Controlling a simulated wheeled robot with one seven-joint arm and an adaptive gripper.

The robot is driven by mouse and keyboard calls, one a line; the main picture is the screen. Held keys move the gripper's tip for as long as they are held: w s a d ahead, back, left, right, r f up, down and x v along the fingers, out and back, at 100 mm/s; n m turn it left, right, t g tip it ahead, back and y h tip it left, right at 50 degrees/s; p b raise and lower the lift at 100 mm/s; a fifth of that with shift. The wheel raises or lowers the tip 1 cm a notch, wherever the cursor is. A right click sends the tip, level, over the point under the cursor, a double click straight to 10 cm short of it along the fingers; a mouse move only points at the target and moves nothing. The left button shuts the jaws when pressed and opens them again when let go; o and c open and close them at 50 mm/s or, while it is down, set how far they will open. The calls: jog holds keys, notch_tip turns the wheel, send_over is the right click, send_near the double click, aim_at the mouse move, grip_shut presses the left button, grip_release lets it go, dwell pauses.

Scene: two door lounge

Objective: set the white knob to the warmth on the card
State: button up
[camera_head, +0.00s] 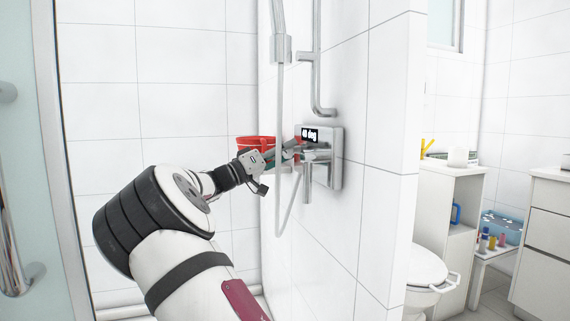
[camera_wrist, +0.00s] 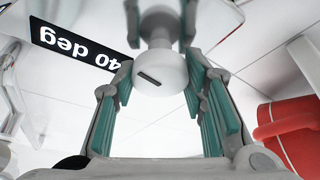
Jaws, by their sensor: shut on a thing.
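The white knob (camera_wrist: 160,73) has a dark slot mark on its face and sits between the two teal-padded fingers of my gripper (camera_wrist: 160,35) in the wrist view. The fingers are closed on it from both sides. In the head view, my gripper (camera_head: 286,155) reaches the shower mixer (camera_head: 335,160) on the white tiled wall, and the knob is hidden behind the fingers and pipework.
A red bucket (camera_head: 256,141) is behind my gripper and shows at the right of the wrist view (camera_wrist: 290,130). A shower hose (camera_head: 279,190) hangs close in front of my gripper. Right of the wall stand a toilet (camera_head: 427,270) and a white cabinet (camera_head: 545,235).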

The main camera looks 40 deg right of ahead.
jog(key=shift+f+m+g+b, duration=0.1)
jog(key=shift+m+g+b, duration=0.2)
jog(key=shift+m+b, duration=0.3)
jog(key=o, duration=1.2)
jog(key=shift+a, duration=0.1)
jog(key=v, duration=0.7)
jog(key=shift+a+f, duration=0.1)
jog(key=shift+a, duration=0.05)
